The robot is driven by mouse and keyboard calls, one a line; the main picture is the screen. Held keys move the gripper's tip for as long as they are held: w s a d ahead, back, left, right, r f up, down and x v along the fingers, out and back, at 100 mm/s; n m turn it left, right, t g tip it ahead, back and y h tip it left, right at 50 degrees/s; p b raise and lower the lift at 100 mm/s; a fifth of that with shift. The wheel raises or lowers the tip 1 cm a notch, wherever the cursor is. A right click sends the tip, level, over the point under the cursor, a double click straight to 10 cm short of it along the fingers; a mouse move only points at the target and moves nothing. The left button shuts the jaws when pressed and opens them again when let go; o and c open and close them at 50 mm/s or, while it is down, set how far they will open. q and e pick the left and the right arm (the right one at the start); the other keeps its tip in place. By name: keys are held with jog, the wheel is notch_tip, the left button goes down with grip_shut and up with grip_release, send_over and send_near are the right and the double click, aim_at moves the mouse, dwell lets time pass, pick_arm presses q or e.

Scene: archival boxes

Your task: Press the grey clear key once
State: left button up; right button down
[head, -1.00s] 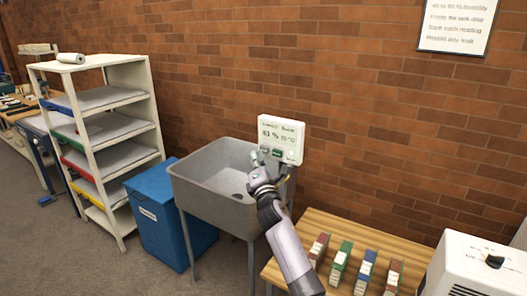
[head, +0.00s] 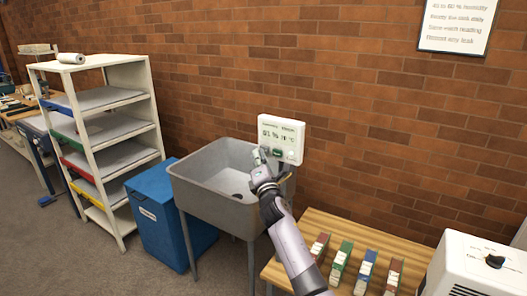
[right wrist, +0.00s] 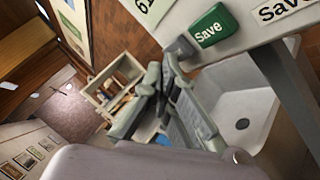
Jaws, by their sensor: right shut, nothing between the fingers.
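The white wall panel (head: 283,127) with a lit readout hangs on the brick wall above the back right of the sink. It has a row of keys along its lower edge. The green key (right wrist: 211,25) labelled "Save" shows in the right wrist view, with the grey key (right wrist: 181,47) beside it. My right gripper (head: 262,159) is shut and empty, its tips at the grey key's end of the row. The right wrist view shows its fingertips (right wrist: 164,72) close to the grey key; I cannot tell whether they touch. In the head view the gripper largely hides that key. My left gripper is not in view.
The grey sink (head: 200,200) stands below the panel, with a blue bin (head: 150,215) to its left. A wooden table (head: 320,222) with several small coloured boxes is at right. A white shelf (head: 92,160) stands further left.

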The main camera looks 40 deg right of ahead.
jog(key=shift+w+d, duration=0.1)
jog(key=shift+d, duration=0.2)
jog(key=shift+a, duration=0.1)
dwell(0.4)
jog(key=shift+s+a, duration=0.4)
jog(key=shift+a, duration=0.3)
jog(key=shift+a, duration=0.1)
jog(key=a, duration=0.1)
jog(key=s+a, duration=0.1)
jog(key=a, duration=0.1)
jog(key=s+a, duration=0.1)
jog(key=shift+a, duration=0.25)
jog(key=shift+w, duration=0.1)
dwell(0.6)
